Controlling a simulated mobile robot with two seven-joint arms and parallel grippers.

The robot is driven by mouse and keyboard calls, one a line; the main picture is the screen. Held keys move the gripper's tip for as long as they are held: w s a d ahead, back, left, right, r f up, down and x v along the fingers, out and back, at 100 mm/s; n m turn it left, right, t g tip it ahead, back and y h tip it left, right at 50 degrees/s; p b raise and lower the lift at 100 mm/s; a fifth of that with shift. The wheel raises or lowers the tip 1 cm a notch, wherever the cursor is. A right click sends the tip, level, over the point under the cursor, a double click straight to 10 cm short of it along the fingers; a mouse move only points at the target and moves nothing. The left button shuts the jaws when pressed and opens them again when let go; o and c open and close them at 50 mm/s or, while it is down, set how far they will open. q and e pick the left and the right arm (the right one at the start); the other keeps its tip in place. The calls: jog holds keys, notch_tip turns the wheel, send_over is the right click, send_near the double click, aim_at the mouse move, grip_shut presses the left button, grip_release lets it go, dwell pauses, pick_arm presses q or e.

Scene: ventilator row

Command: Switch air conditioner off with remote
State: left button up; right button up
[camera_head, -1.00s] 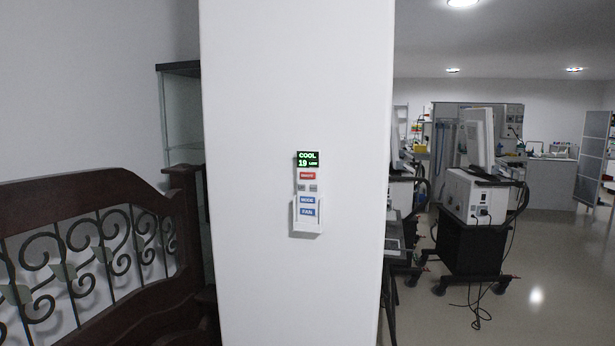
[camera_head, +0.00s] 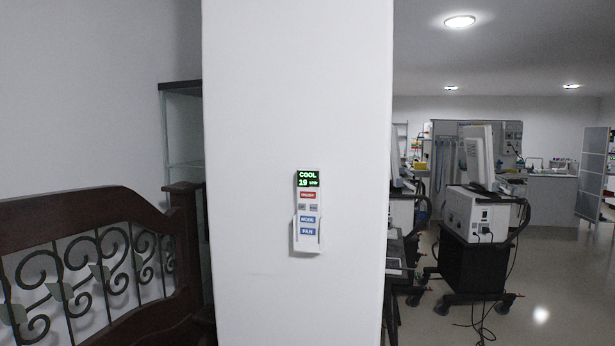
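The white remote (camera_head: 308,208) sits upright in a small holder (camera_head: 306,246) on the front face of a white pillar, near the middle of the head view. Its lit green display (camera_head: 308,179) reads COOL and 19. Below the display are a red button (camera_head: 308,195), two small grey buttons, and blue buttons marked MODE and FAN. The air conditioner is not seen in the view. Neither of my grippers is in view.
The white pillar (camera_head: 250,120) fills the middle. A dark wooden bench with scrolled ironwork (camera_head: 85,215) stands at the left, before a glass cabinet (camera_head: 182,125). Wheeled medical machines (camera_head: 475,215) with trailing cables stand at the right. Open floor (camera_head: 560,270) lies beyond them.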

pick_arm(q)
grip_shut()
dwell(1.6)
